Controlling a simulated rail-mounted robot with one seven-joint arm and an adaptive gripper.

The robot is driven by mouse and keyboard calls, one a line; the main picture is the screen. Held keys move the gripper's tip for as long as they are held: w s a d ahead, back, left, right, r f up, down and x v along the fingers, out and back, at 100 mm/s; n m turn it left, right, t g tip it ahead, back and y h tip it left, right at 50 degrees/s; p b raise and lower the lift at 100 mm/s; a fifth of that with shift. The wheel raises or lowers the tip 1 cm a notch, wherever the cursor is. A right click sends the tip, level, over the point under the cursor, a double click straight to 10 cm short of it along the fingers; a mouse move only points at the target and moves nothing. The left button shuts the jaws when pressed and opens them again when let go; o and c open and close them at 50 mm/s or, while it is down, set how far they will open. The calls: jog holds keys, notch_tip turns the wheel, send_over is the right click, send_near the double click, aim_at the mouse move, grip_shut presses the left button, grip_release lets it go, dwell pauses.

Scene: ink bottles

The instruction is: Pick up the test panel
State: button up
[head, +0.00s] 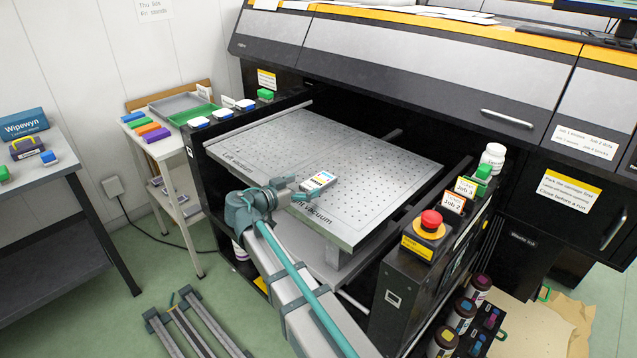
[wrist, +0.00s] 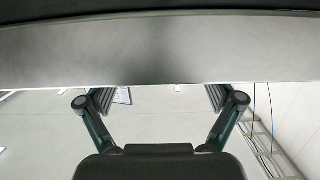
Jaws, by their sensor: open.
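The test panel (head: 318,181) looks like a small white block or card with coloured patches. It lies on the perforated vacuum table (head: 375,150), near the table's front edge. My gripper (head: 303,190) is just left of the panel and slightly nearer the front, with its fingers pointing toward it. In the wrist view my gripper (wrist: 160,97) has its two fingers spread wide with nothing between them. A wide grey band crosses beyond the fingertips there. I cannot make out the panel for certain in the wrist view. Whether a finger touches the panel cannot be told.
The printer's black frame encloses the vacuum table. A red emergency button (head: 431,220) and a white bottle (head: 492,157) stand on its right side. Coloured blocks line the left rail. Ink bottles (head: 461,316) stand at the lower right. The rest of the table surface is clear.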

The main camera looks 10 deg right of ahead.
aim_at(320, 180)
jog(key=p+x, duration=0.1)
jog(key=x, duration=0.3)
jog(key=shift+w+d+f, duration=0.1)
jog(key=shift+d+f, duration=0.1)
jog(key=shift+d, duration=0.15)
jog(key=c, duration=1.3)
jog(key=shift+c, duration=0.2)
jog(key=shift+r, duration=0.1)
